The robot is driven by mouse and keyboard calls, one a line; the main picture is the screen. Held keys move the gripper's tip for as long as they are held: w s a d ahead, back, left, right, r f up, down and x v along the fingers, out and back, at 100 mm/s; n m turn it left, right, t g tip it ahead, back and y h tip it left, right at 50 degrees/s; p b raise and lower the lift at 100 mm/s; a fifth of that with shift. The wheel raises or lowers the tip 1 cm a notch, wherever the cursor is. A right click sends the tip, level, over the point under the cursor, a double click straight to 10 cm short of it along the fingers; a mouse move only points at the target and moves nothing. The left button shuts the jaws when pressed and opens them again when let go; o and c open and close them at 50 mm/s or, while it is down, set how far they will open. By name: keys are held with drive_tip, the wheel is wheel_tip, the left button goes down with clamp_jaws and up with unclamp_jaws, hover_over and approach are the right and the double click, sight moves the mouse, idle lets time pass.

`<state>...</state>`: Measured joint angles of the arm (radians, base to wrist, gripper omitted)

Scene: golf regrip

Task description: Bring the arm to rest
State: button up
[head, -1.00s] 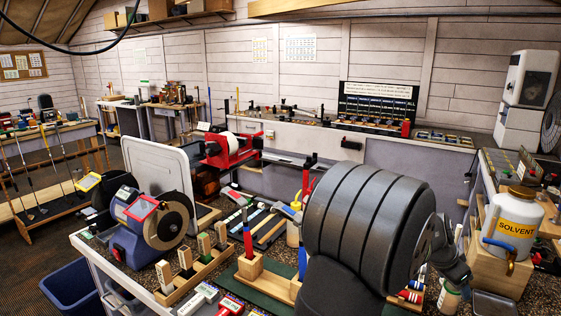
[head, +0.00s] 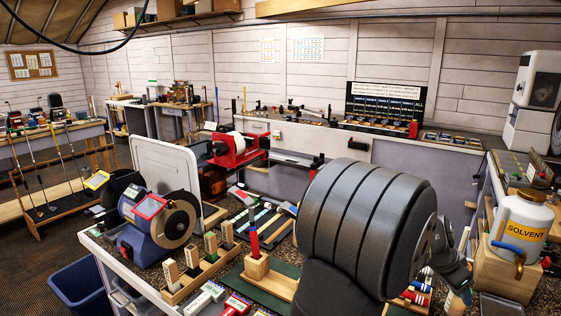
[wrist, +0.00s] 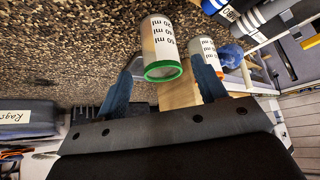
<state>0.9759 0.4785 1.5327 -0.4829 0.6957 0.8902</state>
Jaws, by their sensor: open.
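My gripper (wrist: 167,72) shows in the wrist view with its two blue fingers spread apart. A clear measuring cup with a green rim (wrist: 163,48) appears beyond and between the fingers, with no visible grip on it. A second marked cup (wrist: 203,50) and a light wooden block (wrist: 178,95) are close by in that view. In the head view my large grey arm link fills the right middle of the bench, and my fingers are hidden behind it.
The speckled bench (head: 160,262) is crowded. A wooden stand (head: 262,275), a blue grinder (head: 158,222), a red machine (head: 236,150) and a white solvent jug (head: 522,228) stand around the arm. A grey bin (wrist: 30,120) lies left in the wrist view. Above the bench is clear.

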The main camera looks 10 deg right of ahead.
drive_tip(key=v, duration=0.8)
hover_over(449, 312)
drive_tip(key=f, duration=1)
drive_tip(key=shift+w+d, duration=0.3)
drive_tip(key=shift+d, duration=0.1)
drive_tip(key=shift+d+r, duration=0.2)
drive_tip(key=s+r, duration=1)
drive_tip(key=s, duration=0.2)
drive_tip(key=w+a+f, duration=0.2)
drive_tip(key=f, duration=0.1)
drive_tip(key=w+a+f, duration=0.2)
drive_tip(key=w+f, duration=0.1)
drive_tip(key=w+a+f, duration=0.2)
drive_tip(key=f, duration=0.1)
drive_tip(key=shift+w, duration=0.15)
drive_tip(key=shift+r, duration=0.1)
